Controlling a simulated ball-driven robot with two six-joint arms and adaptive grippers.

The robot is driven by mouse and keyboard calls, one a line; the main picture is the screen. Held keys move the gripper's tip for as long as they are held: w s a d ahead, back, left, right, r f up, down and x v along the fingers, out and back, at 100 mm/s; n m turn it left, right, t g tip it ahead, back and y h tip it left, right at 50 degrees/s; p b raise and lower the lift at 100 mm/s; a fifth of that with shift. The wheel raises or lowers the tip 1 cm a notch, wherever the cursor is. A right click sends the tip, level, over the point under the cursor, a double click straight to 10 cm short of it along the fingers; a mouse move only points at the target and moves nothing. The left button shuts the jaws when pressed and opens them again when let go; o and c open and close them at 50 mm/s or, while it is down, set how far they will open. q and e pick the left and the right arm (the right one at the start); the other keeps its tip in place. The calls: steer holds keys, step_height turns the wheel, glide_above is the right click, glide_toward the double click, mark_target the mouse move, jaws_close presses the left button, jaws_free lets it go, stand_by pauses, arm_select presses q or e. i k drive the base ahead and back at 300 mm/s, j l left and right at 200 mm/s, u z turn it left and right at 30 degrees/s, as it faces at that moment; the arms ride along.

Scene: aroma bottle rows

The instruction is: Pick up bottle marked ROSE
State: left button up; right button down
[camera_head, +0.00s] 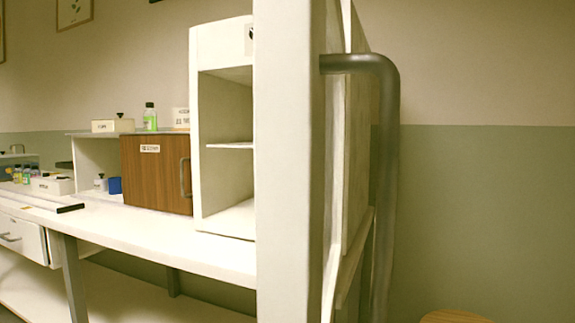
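No bottle with a readable ROSE mark shows. A small green bottle (150,117) with a dark cap stands on top of the shelf unit beside the wooden cabinet; its label cannot be read. Several small bottles (26,174) stand at the far left of the bench, too small to read. A pale bottle (100,182) stands in the open compartment next to a blue box. Neither of my grippers is in view.
A white bench (170,232) runs along the wall. A wooden cabinet (155,172) and a white open shelf (226,170) stand on it. A large pale panel (290,160) blocks the middle, with a grey pipe (388,170) behind. A round wooden top (455,317) shows lower right.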

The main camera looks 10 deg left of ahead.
mark_target(35, 174)
steer(key=u, duration=1.65)
